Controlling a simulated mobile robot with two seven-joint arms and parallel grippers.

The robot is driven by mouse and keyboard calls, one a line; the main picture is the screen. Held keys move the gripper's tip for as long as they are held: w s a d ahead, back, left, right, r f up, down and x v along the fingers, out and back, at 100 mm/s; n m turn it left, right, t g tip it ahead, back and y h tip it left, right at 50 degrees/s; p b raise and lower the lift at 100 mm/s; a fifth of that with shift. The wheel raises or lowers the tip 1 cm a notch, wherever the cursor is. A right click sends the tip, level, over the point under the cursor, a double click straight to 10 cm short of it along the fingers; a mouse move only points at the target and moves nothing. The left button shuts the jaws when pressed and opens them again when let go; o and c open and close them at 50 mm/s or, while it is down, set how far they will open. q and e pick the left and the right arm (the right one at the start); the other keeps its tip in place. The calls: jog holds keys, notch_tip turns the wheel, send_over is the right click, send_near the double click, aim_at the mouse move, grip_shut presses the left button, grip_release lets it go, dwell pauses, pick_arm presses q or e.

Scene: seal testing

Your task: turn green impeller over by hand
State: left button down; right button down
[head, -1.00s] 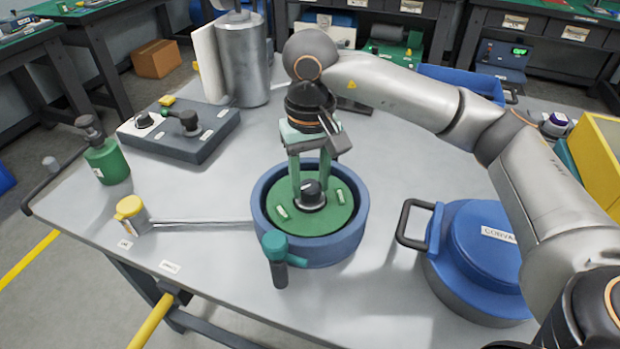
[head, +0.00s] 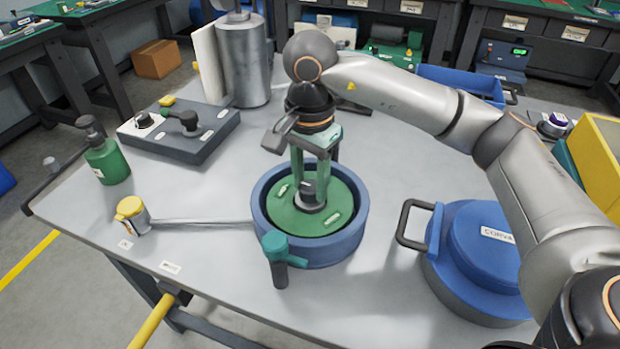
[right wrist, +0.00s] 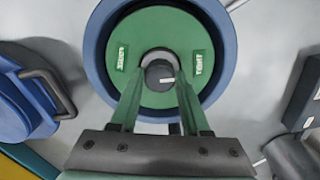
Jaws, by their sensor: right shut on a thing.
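The green impeller (head: 341,194) is a flat green disc with small pale labels, lying inside a round blue housing (head: 357,233). A dark hub (head: 309,201) stands at its centre. My right gripper (head: 309,188) points straight down from above with its green fingers shut on the hub. In the right wrist view, the two fingers (right wrist: 160,78) reach the hub from both sides, and the impeller (right wrist: 163,22) sits within the blue ring (right wrist: 220,38). My left gripper is not in view.
A teal-handled tool (head: 278,262) stands close in front of the housing. A yellow-capped piece with a long rod (head: 133,212) lies left. A blue lidded pot (head: 480,260) stands right. A grey control box (head: 185,135), green bottle (head: 107,160) and metal cylinder (head: 243,65) are farther back.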

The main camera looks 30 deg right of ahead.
jog(key=m, duration=0.4)
jog(key=shift+c, duration=0.4)
grip_release()
jog(key=shift+f+n, duration=0.1)
jog(key=shift+n, duration=0.4)
jog(key=n+b, duration=0.2)
jog(key=n, duration=0.4)
jog(key=shift+n, duration=0.3)
jog(key=n+b, duration=0.1)
jog(key=n, duration=0.3)
jog(key=shift+b, duration=0.3)
jog(key=n, duration=0.4)
jog(key=shift+b, duration=0.4)
